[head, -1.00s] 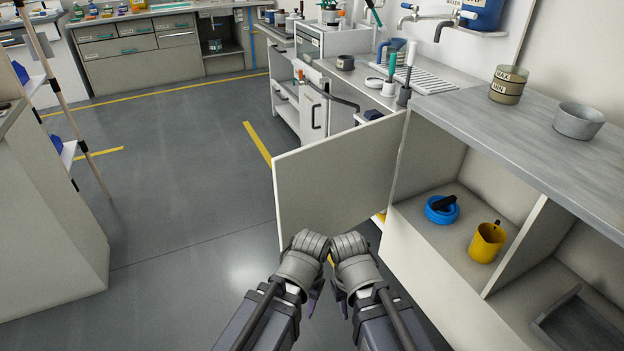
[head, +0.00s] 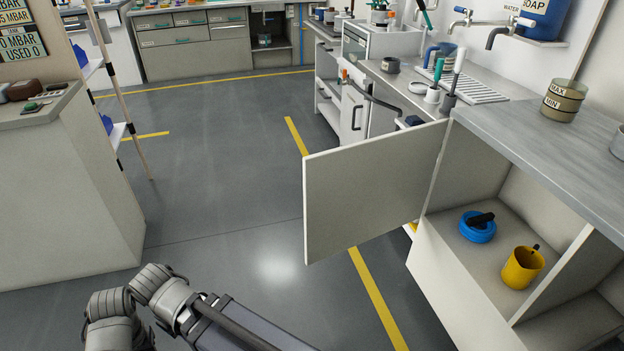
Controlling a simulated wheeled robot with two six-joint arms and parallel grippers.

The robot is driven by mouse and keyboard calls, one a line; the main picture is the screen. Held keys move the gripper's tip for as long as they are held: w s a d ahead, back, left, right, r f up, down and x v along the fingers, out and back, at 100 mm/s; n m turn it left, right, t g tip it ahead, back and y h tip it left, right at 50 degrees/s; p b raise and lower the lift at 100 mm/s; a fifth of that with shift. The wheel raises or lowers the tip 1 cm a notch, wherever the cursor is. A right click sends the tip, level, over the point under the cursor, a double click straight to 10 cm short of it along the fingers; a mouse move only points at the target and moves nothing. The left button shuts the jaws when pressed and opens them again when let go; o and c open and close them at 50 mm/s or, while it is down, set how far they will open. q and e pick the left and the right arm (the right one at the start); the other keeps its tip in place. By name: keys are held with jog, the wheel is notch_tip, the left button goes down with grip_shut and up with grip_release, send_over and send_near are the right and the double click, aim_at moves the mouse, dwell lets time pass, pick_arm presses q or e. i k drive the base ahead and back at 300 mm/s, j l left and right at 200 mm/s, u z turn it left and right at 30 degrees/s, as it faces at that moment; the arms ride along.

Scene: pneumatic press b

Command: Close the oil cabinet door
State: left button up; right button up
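The oil cabinet door (head: 372,190) is a flat grey panel. It stands wide open, swung out from the left edge of the cabinet opening. The open cabinet (head: 452,262) holds a blue round item with a black part (head: 478,228) and a yellow jug (head: 522,268). The ends of both my arms are at the lower left, close together and apart from the door. The fingers of both are hidden, and nothing held shows.
The grey worktop (head: 540,135) above the cabinet carries a MAX/MIN container (head: 564,100). A white cart (head: 345,105) stands behind the door. A grey cabinet block (head: 60,200) stands at the left. The floor (head: 230,200) between it and the door is clear.

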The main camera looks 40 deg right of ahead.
aim_at(355, 194)
jog(key=i+u, duration=0.3)
jog(key=i, duration=0.2)
jog(key=i+j, duration=0.1)
jog(key=i, duration=1)
jog(key=i+z, duration=0.9)
jog(key=z, duration=0.25)
jog(key=i+z, duration=0.1)
jog(key=z, duration=2.9)
jog(key=k, duration=0.15)
